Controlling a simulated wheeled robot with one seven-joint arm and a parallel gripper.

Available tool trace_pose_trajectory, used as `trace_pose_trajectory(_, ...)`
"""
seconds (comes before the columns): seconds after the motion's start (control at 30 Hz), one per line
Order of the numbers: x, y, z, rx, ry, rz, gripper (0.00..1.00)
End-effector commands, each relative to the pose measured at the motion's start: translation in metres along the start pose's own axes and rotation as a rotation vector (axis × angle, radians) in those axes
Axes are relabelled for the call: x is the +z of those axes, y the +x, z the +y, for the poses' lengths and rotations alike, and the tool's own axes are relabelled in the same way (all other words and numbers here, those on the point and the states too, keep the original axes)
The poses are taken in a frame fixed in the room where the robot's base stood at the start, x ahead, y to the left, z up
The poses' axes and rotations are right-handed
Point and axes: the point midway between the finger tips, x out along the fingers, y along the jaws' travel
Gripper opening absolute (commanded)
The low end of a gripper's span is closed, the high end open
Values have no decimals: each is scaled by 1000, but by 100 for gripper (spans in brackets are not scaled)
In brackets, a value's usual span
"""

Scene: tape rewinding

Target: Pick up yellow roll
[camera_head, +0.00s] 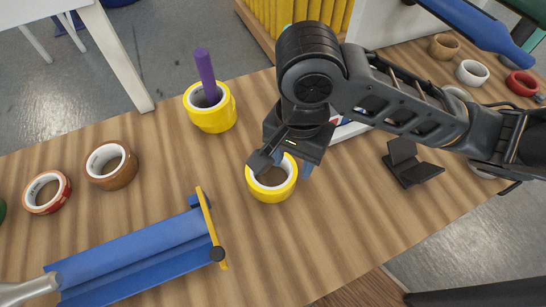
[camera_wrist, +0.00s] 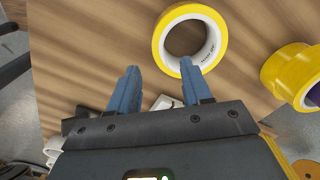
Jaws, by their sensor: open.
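A yellow roll (camera_head: 272,196) with a white core lies flat on the wooden table, and it also shows at the top of the wrist view (camera_wrist: 159,40). My gripper (camera_head: 282,165) is over this roll in the head view and partly covers its far side. In the wrist view, the blue fingers of my gripper (camera_wrist: 158,72) are apart with nothing between them. The right fingertip overlaps the roll's lower rim in that picture; I cannot tell whether they touch. A second yellow roll (camera_head: 210,120) stands farther back with a purple stick upright in it.
A blue tape dispenser (camera_head: 140,262) with a yellow end lies at front left. Brown (camera_head: 112,176) and red-brown (camera_head: 47,192) rolls lie left. A black stand (camera_head: 408,165) sits right of my gripper. White (camera_head: 472,73) and red (camera_head: 522,83) rolls lie at far right.

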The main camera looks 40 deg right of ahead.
Motion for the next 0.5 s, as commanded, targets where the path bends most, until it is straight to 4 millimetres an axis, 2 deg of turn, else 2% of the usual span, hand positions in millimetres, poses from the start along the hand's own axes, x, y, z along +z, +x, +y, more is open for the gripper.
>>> trace_pose_trajectory(0.1, 0, 11, 5, 19, 9, 4, 49)
trace_pose_trajectory(0.37, -1, 36, 4, 18, 6, 6, 49)
trace_pose_trajectory(0.5, -1, 56, 2, 19, 5, 5, 49)
